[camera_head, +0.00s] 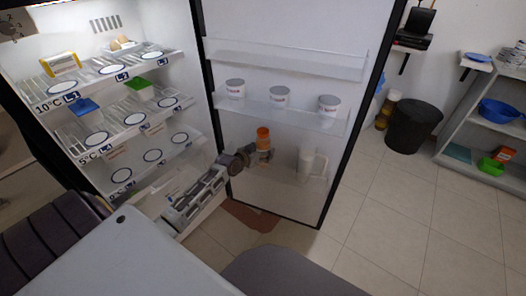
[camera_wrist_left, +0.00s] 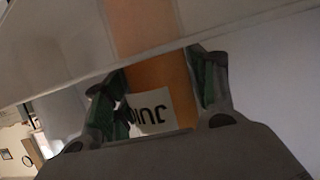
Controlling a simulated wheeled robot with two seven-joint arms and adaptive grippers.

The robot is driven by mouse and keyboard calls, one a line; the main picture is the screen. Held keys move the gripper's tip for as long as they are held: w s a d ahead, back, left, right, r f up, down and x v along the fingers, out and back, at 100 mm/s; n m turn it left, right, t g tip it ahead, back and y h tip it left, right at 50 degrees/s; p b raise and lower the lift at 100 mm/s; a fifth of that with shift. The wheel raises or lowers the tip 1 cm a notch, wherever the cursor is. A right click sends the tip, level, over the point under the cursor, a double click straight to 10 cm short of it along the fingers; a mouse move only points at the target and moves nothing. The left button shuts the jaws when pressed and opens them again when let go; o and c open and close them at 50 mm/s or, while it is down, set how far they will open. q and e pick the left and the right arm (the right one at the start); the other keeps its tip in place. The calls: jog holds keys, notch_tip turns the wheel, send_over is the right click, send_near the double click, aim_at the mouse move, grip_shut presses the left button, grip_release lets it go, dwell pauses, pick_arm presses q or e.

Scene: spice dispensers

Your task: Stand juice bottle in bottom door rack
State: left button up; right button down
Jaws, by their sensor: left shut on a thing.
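The juice bottle (camera_head: 263,133) is orange and appears upright at the bottom door rack (camera_head: 283,180), on the rack's left part. My left gripper (camera_head: 261,152) is shut on it, with its arm reaching in from the left. In the left wrist view the orange bottle (camera_wrist_left: 162,82) sits between the green-padded fingers of the gripper (camera_wrist_left: 163,88), and part of an upside-down label shows. A translucent panel crosses in front of the bottle's far part there. The bottle's base is hard to make out, so I cannot tell whether it touches the rack floor. My right gripper is not in view.
A white jug (camera_head: 308,163) stands in the bottom rack, right of the bottle. The open fridge shelves (camera_head: 125,125) are at the left. Bottom-rack space shows between bottle and jug.

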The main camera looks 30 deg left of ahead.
pick_arm(q)
jog(key=o, duration=1.4)
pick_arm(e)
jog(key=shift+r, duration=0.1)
pick_arm(q)
jog(key=shift+r, duration=0.15)
jog(key=shift+r, duration=0.5)
jog(key=shift+p+v, duration=0.65)
jog(key=shift+v, duration=0.95)
jog(key=p, duration=0.2)
send_near(258, 150)
jog(key=shift+x, duration=0.85)
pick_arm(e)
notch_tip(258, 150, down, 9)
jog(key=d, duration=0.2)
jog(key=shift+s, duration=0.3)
pick_arm(q)
jog(key=shift+f, duration=0.1)
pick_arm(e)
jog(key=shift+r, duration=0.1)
